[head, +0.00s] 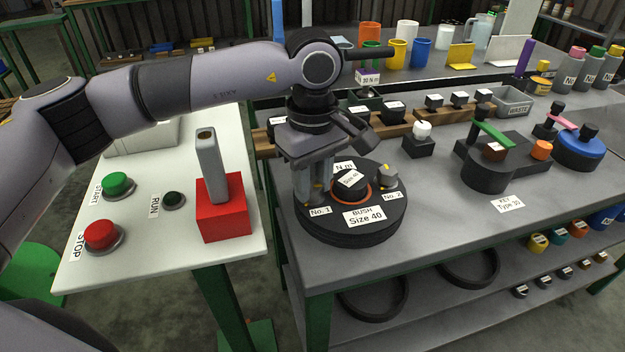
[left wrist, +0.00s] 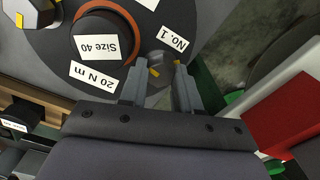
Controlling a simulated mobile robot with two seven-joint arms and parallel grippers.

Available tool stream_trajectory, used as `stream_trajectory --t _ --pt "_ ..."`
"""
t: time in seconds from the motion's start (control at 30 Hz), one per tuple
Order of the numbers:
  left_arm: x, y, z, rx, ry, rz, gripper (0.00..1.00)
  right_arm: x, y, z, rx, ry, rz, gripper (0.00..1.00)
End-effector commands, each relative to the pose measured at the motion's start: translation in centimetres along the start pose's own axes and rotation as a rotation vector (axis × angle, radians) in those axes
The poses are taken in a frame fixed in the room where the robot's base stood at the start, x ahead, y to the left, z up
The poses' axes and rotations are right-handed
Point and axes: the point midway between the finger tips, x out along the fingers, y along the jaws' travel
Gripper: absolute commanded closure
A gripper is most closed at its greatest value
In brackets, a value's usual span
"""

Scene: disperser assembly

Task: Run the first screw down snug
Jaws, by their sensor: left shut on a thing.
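My left gripper (head: 315,196) points down at the No. 1 position on the round black base (head: 352,235). Its fingers are shut on the first screw (left wrist: 157,64), a grey head with a yellow mark, seen between the fingertips in the left wrist view (left wrist: 161,74). In the head view the fingers mostly hide this screw. The second screw (head: 387,177), also grey with a yellow mark, stands at No. 2. Between them sits the black Size 40 bush (head: 350,184) in an orange ring. How deep the first screw sits cannot be told. My right gripper is not in view.
A red block with a grey upright handle (head: 222,220) stands on the white table at left, beside START (head: 117,184) and STOP (head: 101,235) buttons. A black fixture with a green bar (head: 492,134) stands to the right. Wooden rails with black parts lie behind the base.

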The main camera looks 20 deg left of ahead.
Motion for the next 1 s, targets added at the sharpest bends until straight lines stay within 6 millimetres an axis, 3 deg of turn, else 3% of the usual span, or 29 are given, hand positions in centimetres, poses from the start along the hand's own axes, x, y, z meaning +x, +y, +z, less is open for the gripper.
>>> stream_trajectory --t 0.37,0.4,0.47,1.0 --pt "-0.14 0.04 -0.04 0.002 0.000 0.002 0.99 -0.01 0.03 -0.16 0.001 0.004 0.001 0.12" --pt "-0.14 0.04 -0.04 0.002 0.000 0.002 0.62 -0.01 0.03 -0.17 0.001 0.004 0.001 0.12" --pt "-0.13 0.04 -0.04 0.002 0.000 0.002 0.43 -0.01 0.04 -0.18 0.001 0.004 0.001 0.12" --pt "-0.01 0.01 0.02 0.002 0.000 0.001 0.43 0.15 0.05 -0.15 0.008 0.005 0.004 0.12"
